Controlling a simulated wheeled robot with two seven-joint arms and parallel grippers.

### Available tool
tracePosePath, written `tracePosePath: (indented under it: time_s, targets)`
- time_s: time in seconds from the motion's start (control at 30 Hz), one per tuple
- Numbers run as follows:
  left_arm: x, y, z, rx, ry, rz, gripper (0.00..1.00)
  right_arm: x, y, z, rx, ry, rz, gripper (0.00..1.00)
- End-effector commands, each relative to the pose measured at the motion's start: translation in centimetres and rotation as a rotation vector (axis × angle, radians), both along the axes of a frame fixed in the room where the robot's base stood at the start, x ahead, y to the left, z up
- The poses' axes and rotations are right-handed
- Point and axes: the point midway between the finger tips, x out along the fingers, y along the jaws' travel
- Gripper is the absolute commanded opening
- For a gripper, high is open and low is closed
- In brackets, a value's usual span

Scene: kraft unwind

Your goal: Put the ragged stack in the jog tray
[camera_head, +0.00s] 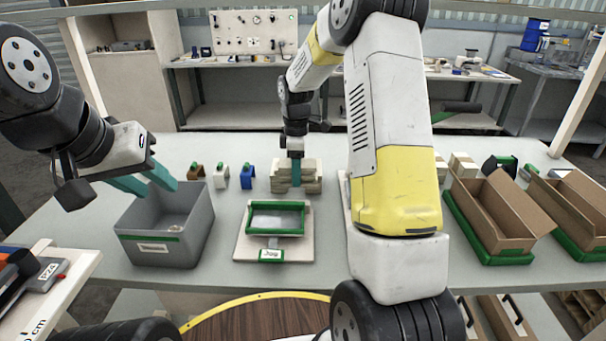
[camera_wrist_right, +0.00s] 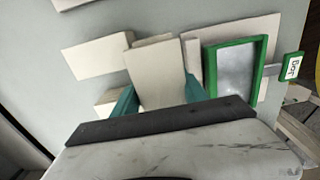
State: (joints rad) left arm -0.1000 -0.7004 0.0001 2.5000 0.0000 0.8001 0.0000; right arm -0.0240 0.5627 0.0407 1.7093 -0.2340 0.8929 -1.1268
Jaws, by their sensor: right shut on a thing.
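The ragged stack (camera_head: 309,184) is a pile of pale, unevenly set pieces on the table behind the jog tray. My right gripper (camera_head: 296,172) points down into it, its teal fingers shut on the stack. In the right wrist view the pale stack (camera_wrist_right: 157,78) sits between the right gripper's fingers (camera_wrist_right: 160,98), with other pale pieces beside it. The jog tray (camera_head: 250,218) has a green rim and a grey floor, on a pale base with a "Jog" label; it also shows in the wrist view (camera_wrist_right: 262,62). It looks empty. My left gripper (camera_head: 148,184) is open and empty above the grey bin.
A grey bin (camera_head: 140,222) stands left of the tray. Cardboard boxes in green trays (camera_head: 490,212) stand at right. My right arm hides the table right of the tray.

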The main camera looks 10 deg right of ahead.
Motion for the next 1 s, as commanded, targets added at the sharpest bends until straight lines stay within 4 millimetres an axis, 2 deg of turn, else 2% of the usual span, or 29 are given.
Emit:
tracePosePath:
  time_s: [0.1, 0.33, 0.53, 0.9, 0.93, 0.97, 1.0]
  targets:
    - [0.0, 0.0, 0.0, 0.000, 0.000, 0.000, 0.36, -0.1, 0.0, -2.2, 0.000, 0.003, 0.001, 0.05]
    - [0.0, 0.0, 0.0, 0.000, 0.000, 0.000, 0.36, 0.0, 0.0, -4.1, 0.000, 0.001, 0.001, 0.05]
    - [0.0, 0.0, 0.0, 0.000, 0.000, 0.000, 0.36, -0.1, 0.1, -6.8, -0.001, 0.002, 0.001, 0.05]
    - [0.0, 0.0, 0.0, 0.000, 0.000, 0.000, 0.36, 0.0, 0.0, -7.3, 0.000, 0.000, 0.001, 0.05]
    - [0.0, 0.0, 0.0, 0.000, 0.000, 0.000, 0.36, 0.0, 0.0, -7.4, 0.000, 0.000, 0.001, 0.53]
    - [0.0, 0.0, 0.0, 0.000, 0.000, 0.000, 0.36, 0.0, 0.0, -7.4, 0.000, 0.000, 0.001, 0.58]
    - [0.0, 0.0, 0.0, 0.000, 0.000, 0.000, 0.36, 0.0, 0.0, -7.3, 0.000, 0.000, 0.001, 0.60]
